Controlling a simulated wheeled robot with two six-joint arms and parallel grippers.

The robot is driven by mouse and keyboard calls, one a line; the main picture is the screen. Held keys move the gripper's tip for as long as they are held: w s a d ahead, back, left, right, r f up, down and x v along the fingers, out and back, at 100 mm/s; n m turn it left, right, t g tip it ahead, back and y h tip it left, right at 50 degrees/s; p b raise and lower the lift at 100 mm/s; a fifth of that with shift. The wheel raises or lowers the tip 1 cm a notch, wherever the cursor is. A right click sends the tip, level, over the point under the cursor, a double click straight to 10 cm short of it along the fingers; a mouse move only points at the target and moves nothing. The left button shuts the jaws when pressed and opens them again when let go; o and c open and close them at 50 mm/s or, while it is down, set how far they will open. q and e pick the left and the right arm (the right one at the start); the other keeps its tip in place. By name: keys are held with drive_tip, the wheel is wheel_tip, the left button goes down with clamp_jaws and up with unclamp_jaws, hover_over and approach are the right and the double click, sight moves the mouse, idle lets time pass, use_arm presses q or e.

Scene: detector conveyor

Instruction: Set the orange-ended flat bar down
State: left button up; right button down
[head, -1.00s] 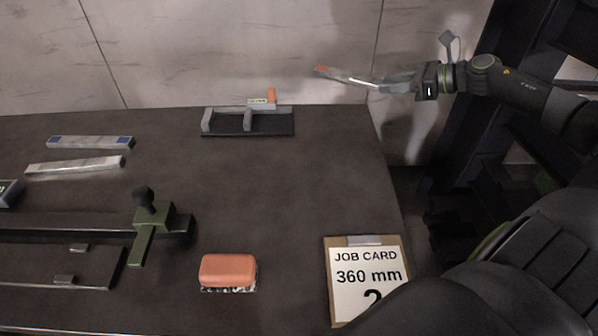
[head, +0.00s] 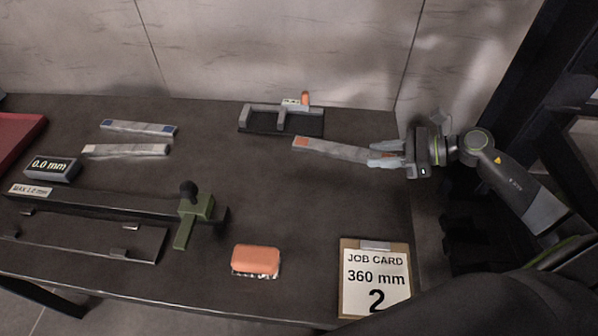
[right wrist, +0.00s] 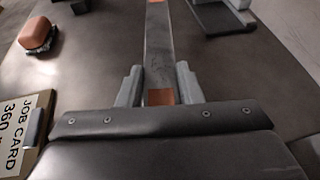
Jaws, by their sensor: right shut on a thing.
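The orange-ended flat bar (head: 338,150) is a grey bar with an orange patch at each end. It reaches left from my right gripper (head: 385,156) over the right back of the dark table. My right gripper is shut on its near end. In the right wrist view the bar (right wrist: 158,50) runs straight out between the two fingers (right wrist: 159,84), its near orange patch close to the palm. The bar looks low and near the table top, but I cannot tell whether it touches. My left gripper is not in view.
A grey stand with an orange tab (head: 282,122) is just behind the bar. A blue-ended bar (head: 138,128) and a pale bar (head: 126,150) lie at left. A green-clamped rail (head: 195,210), an orange block (head: 256,260) and the job card (head: 375,275) are in front. The middle is clear.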

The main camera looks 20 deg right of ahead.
wheel_tip(320, 180, up, 5)
drive_tip(key=n+g+y+p, duration=0.1)
drive_tip(key=n+g+p, duration=0.1)
drive_tip(key=p, duration=0.4)
hover_over(325, 198)
wheel_tip(325, 198, down, 8)
drive_tip(key=shift+a+f+p, duration=0.1)
drive_tip(key=shift+f+p, duration=0.05)
drive_tip(key=shift+p, duration=0.4)
drive_tip(key=shift+w+f, duration=0.1)
drive_tip(key=shift+f, duration=0.6)
drive_tip(key=shift+f, duration=0.15)
drive_tip(key=c, duration=1)
unclamp_jaws()
